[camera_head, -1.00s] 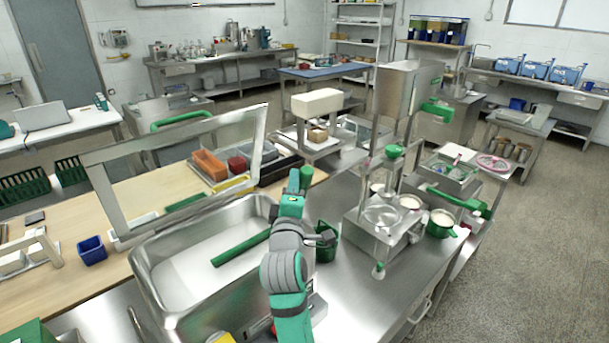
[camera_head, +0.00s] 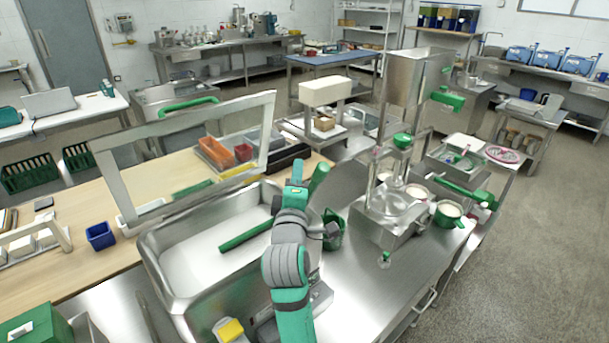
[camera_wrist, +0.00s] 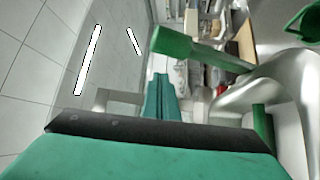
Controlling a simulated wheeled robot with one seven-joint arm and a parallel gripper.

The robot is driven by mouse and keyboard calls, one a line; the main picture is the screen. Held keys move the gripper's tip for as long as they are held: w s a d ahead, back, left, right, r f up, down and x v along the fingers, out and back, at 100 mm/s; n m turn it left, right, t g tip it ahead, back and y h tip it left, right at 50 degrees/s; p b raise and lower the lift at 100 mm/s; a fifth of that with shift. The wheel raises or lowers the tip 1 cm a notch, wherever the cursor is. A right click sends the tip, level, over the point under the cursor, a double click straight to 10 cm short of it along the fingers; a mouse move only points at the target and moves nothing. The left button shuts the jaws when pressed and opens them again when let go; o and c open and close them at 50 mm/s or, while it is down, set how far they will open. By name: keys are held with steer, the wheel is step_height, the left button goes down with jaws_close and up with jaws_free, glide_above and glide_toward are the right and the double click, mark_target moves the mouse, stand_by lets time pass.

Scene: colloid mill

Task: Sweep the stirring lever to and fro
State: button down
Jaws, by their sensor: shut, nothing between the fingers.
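A green lever handle (camera_head: 319,180), which I take for the stirring lever, leans to the right just beside my gripper (camera_head: 297,168) in the head view. In the wrist view a green handle (camera_wrist: 200,48) with a wider end crosses above the fingers. My gripper's green fingers (camera_wrist: 163,82) are closed together with nothing between them. The handle is very near the fingertips; I cannot tell whether they touch. The handle's lower end is hidden behind my arm in the head view. Rounded shiny metal (camera_wrist: 272,100) fills the right of the wrist view.
The steel mill with hopper (camera_head: 412,78) stands farther right.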

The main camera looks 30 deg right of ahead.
steer(key=w+a+f+v, duration=0.1)
steer(key=v, duration=0.8)
steer(key=shift+s+a+f, duration=0.2)
steer(key=shift+s, duration=0.05)
